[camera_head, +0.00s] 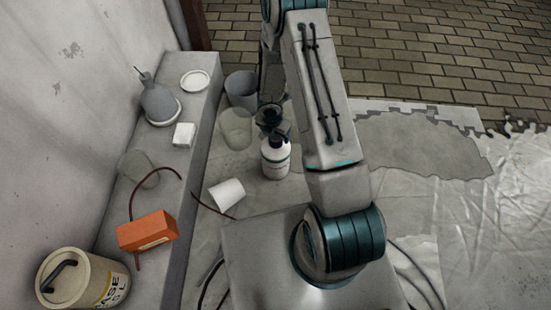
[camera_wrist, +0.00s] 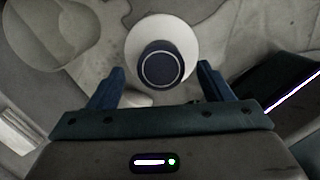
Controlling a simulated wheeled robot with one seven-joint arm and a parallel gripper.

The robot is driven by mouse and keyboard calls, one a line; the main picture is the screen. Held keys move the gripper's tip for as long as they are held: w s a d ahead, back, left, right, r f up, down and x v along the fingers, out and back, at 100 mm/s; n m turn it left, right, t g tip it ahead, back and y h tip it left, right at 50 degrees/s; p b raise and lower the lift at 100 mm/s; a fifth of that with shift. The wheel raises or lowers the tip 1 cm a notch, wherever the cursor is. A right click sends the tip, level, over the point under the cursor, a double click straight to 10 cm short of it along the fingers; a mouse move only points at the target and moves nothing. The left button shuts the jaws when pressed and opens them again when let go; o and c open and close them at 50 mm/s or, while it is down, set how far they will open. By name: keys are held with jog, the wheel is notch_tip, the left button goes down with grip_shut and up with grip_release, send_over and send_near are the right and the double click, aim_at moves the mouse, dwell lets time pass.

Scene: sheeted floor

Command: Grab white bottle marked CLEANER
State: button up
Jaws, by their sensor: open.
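The white bottle (camera_head: 275,160) with a black cap and a small dark-lettered label stands upright on the sheeted floor. The lettering is too small to read. In the wrist view the bottle (camera_wrist: 162,25) shows from above, its round dark cap between the two blue fingers. My gripper (camera_wrist: 161,75) is open and empty, pointing down at the bottle with a finger on each side of the cap. In the head view my forearm reaches down just behind the bottle, and the fingers are hard to make out. I cannot tell the exact height gap.
A grey bucket (camera_head: 241,89) and a translucent cup (camera_head: 236,128) stand left of the bottle. The left ledge (camera_head: 192,120) holds a grey flask (camera_head: 158,103), an orange brick-like block (camera_head: 147,231) and a lidded tub (camera_head: 82,279). The right sheeting is clear.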

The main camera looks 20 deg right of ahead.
aim_at(275, 136)
jog(key=f+b, duration=0.1)
jog(key=f, duration=0.1)
jog(key=f+b, duration=0.1)
jog(key=shift+w+d+f, duration=0.15)
jog(key=shift+d+f, duration=0.05)
jog(key=shift+f, duration=0.15)
grip_shut()
jog(key=shift+r, duration=0.1)
